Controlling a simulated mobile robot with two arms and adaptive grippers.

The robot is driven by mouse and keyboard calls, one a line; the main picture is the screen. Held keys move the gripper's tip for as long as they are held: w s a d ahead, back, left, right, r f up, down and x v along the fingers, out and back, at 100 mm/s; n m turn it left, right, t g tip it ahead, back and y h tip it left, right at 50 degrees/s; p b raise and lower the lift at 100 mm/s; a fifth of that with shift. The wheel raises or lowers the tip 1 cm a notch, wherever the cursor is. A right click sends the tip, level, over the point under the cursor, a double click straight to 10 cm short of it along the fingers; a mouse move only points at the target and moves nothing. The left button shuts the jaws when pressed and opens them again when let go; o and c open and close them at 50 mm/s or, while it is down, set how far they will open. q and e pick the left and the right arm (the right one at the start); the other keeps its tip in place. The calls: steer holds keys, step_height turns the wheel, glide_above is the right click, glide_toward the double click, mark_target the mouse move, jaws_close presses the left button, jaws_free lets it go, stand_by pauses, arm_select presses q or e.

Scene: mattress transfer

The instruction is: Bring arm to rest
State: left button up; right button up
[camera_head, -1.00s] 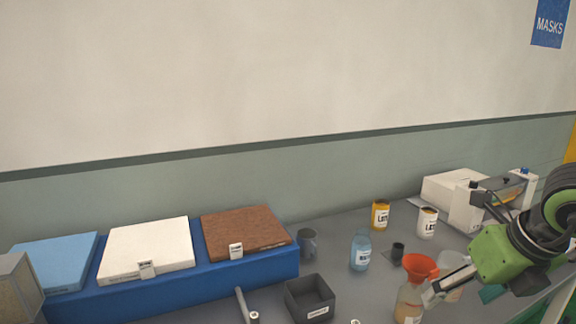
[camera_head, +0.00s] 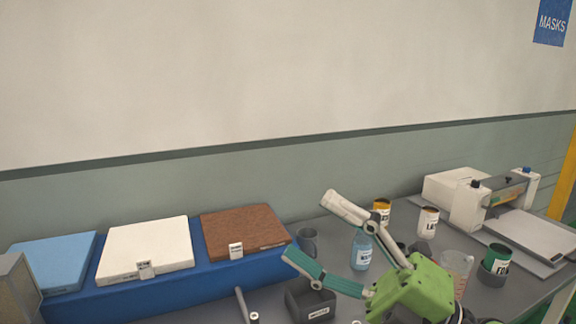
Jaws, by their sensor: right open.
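My right gripper (camera_head: 309,226) comes in from the bottom right over the table. Its green body and two fingers show, spread wide apart, with nothing between them. One finger reaches up in front of the grey wall, the other lies over the small dark open box (camera_head: 298,305). The blue bottle (camera_head: 361,252) stands behind the gripper, partly covered. My left gripper is not in view. A blue slab, a white slab (camera_head: 150,248) and a brown slab (camera_head: 243,228) lie on the blue stand (camera_head: 200,284) at the left, apart from the gripper.
A grey cup (camera_head: 307,240) stands beside the stand. Grey table shows at the right front.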

steer(key=w+d+f+m+t+h, duration=0.55)
steer(key=d+m+h, duration=0.3)
steer(key=m, duration=0.35)
steer(key=w+d+f+m+t+h, duration=0.4)
steer(key=d+f+m+t+h, duration=0.25)
steer(key=m+h, duration=0.45)
steer(key=s+d+f+m+g+h, duration=0.1)
steer(key=d+f+m+g+h, duration=0.3)
steer(key=f, duration=0.8)
steer(key=s+d+f+m+g, duration=0.1)
steer(key=s+f+m+g, duration=0.4)
steer(key=f, duration=0.6)
steer(key=s+a+f+n+g+y, duration=0.15)
steer(key=s+f+g, duration=0.25)
steer(key=s+f, duration=0.45)
steer(key=s+a+f+g, duration=0.2)
steer(key=s+f+g, duration=0.25)
steer(key=s, duration=0.75)
step_height(320, 180, down, 28)
steer(key=s+g, duration=0.1)
steer(key=s, duration=0.1)
steer(key=s+d+f+g, duration=0.1)
steer(key=s+d+f, duration=0.2)
steer(key=s+f, duration=1.2)
steer(key=shift+s+f, duration=0.15)
steer(key=shift+s, duration=0.75)
